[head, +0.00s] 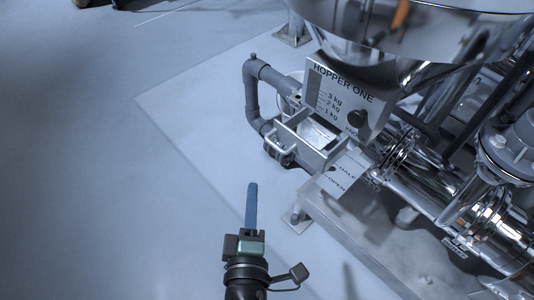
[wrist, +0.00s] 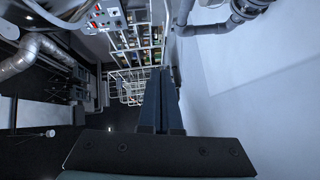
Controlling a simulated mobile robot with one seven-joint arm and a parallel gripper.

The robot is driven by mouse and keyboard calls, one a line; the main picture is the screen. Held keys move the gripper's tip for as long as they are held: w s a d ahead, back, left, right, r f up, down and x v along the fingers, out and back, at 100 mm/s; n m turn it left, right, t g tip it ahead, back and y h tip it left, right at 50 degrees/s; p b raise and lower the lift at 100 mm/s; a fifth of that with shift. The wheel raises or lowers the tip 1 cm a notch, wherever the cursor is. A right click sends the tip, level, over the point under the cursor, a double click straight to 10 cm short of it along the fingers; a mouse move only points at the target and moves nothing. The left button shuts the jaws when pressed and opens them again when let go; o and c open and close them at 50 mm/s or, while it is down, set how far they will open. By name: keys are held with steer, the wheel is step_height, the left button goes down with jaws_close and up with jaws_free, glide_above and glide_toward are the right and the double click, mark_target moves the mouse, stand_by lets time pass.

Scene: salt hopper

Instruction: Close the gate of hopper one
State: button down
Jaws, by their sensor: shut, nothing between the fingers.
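Hopper one is a shiny metal hopper (head: 400,30) at the upper right of the head view. Its label plate (head: 340,92) reads HOPPER ONE with kg marks. A black round knob (head: 357,118) sits at the plate's lower right. Below it, a pale scale plate (head: 346,178) reads HALF and OPEN; I cannot tell the gate's exact position. A boxy metal tray with a loop handle (head: 282,145) sits left of the scale. My gripper (head: 252,187) is shut and empty, below and left of these, apart from them. Its blue fingers also show in the wrist view (wrist: 159,72).
A grey bent pipe (head: 252,95) stands left of the tray. Metal piping (head: 490,215) and a flat steel base (head: 370,235) fill the right. Open floor (head: 110,190) lies to the left. White racks (wrist: 132,60) show far off in the wrist view.

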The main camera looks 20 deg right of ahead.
mark_target(301, 143)
steer(key=w+d+f, duration=0.3)
steer(key=w+d, duration=0.4)
steer(key=w, duration=0.2)
steer(key=shift+w+d, duration=0.3)
steer(key=shift+f, duration=0.1)
